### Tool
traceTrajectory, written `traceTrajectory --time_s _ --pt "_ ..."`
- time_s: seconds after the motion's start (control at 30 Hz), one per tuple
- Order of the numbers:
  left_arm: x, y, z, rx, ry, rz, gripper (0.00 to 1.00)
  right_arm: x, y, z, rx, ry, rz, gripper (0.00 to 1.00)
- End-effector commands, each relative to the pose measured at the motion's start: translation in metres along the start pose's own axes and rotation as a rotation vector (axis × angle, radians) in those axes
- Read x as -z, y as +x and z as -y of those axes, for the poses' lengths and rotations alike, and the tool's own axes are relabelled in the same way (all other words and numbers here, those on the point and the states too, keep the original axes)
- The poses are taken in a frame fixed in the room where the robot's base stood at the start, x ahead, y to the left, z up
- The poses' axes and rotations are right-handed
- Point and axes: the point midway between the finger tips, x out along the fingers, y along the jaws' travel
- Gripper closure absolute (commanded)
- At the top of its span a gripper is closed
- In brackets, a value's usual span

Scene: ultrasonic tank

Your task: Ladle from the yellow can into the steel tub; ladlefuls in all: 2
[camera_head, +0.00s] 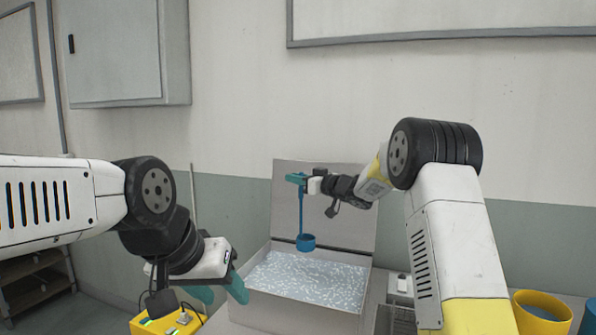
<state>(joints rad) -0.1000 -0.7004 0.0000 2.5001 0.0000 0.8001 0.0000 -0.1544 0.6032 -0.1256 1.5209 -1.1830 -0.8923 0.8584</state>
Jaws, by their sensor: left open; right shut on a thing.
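The steel tub (262,303) stands in the middle with its lid (345,226) raised behind it, and pale rippled liquid fills its inside. My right gripper (297,178) is shut on the top of the blue ladle (301,217). The ladle hangs upright with its cup (306,242) above the tub's liquid, near the back. I cannot see what is in the cup. The yellow can (542,313) stands at the lower right, its inside blue and its lower part cut off by the frame. My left gripper (222,291) is open and empty, left of the tub.
A yellow box (150,326) with a small device on it is at the lower left. A blue container (589,318) stands right of the yellow can, partly cut off. A small white box (401,284) is right of the tub. The wall is close behind.

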Motion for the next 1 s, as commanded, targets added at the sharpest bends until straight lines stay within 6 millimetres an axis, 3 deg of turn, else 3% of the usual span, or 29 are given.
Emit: traceTrajectory --time_s 0.73,1.0 --pt "0.000 0.000 0.000 0.000 0.000 0.000 0.52 -0.018 0.000 0.078 -0.001 -0.406 0.000 1.00" --pt "0.000 0.000 0.000 0.000 0.000 0.000 0.52 -0.035 0.001 0.103 -0.002 -0.561 0.000 1.00"
